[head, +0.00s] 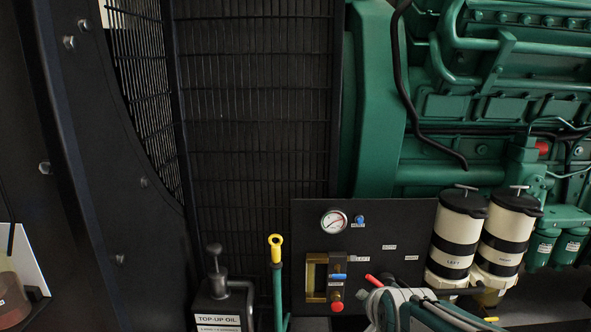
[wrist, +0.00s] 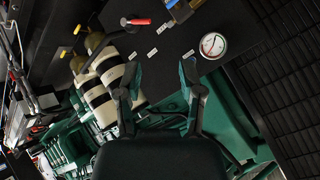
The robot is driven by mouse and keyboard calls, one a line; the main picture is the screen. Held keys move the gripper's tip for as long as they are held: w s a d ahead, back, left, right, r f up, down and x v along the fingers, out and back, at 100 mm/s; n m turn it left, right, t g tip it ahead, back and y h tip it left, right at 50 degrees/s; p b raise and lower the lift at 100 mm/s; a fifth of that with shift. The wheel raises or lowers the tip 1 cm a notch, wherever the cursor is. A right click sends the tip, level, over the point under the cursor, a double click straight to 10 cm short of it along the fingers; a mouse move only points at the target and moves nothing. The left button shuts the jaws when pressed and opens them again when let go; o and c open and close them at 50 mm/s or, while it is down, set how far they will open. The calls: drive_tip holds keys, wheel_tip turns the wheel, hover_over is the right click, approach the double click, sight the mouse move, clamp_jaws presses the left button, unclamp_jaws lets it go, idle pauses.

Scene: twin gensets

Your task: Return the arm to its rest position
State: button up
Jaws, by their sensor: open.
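My gripper (wrist: 160,82) is in the wrist view with its two fingers spread apart. Nothing is between them. Behind and beyond them is the black panel (wrist: 205,22), with the pressure gauge (wrist: 213,45) to the right of the fingers. The two cream-and-black filter canisters (wrist: 97,92) are to the left of the fingers. In the head view part of my arm (head: 408,308) shows at the bottom edge, in front of the lower right of the panel (head: 400,222). My gripper's fingers cannot be made out there.
In the head view, the green engine (head: 480,100) fills the upper right and the canisters (head: 457,232) stand below it. A top-up oil can (head: 218,300) and a yellow-ended dipstick handle (head: 276,248) stand at lower left of the panel. A dark mesh guard (head: 255,110) rises behind.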

drive_tip(key=s+r+n+g, duration=0.1)
drive_tip(key=s+n+g, duration=0.3)
drive_tip(key=s, duration=1.6)
drive_tip(key=n, duration=0.4)
drive_tip(key=shift+s+d+r, duration=0.15)
drive_tip(key=shift+d+r, duration=0.1)
drive_tip(key=shift+d, duration=0.1)
